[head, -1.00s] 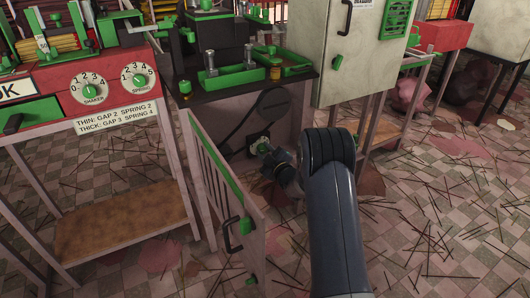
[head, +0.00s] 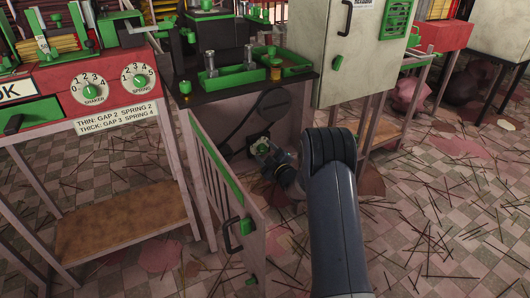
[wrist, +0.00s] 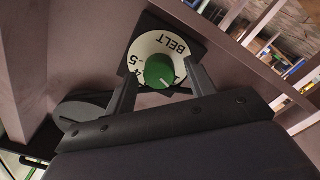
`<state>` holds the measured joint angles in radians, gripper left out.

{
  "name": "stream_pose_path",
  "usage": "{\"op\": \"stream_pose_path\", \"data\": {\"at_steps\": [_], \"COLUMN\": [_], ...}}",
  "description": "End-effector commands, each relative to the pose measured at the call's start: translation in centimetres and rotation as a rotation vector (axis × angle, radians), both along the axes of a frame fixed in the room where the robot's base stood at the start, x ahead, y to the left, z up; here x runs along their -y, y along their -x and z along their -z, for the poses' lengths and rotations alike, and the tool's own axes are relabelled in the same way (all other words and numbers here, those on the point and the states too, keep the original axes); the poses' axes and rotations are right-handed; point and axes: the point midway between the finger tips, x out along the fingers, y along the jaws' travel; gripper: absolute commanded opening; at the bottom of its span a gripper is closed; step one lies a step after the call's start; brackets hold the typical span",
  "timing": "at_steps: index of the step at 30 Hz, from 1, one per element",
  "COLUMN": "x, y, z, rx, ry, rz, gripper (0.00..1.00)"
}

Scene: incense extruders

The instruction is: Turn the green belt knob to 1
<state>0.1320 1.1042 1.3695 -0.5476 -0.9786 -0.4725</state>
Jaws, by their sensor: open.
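The green belt knob (wrist: 159,70) sits at the centre of a round white dial (wrist: 143,48) lettered BELT, on a dark square plate. In the wrist view the dial looks turned over, with 4 and 5 readable on its left. A pale mark on the knob points down toward my wrist; the numbers near it are partly hidden. My gripper (wrist: 162,75) is open, with one finger on each side of the knob; I cannot tell whether they touch it. In the head view my gripper (head: 265,152) reaches under the machine, largely hiding the knob.
An open panel door (head: 228,190) with a green edge and black handle stands left of my arm. A dark belt guard (head: 258,122) is above the dial. A red machine (head: 110,85) with two dials stands at left. A pale cabinet (head: 350,65) overhangs at right.

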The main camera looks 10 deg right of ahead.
Motion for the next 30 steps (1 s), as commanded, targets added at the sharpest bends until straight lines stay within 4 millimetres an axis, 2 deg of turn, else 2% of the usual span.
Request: {"op": "stream_pose_path", "data": {"at_steps": [15,21,30], "x": [2.8,3.1,3.1], "y": [8.3,9.6,9.7], "z": [-0.2,-0.1,0.0], "rx": [-0.002,0.0,0.0], "ry": [0.0,0.0,0.0], "rz": [0.002,0.0,0.0], "gripper": [0.53,0.53,0.53]}}
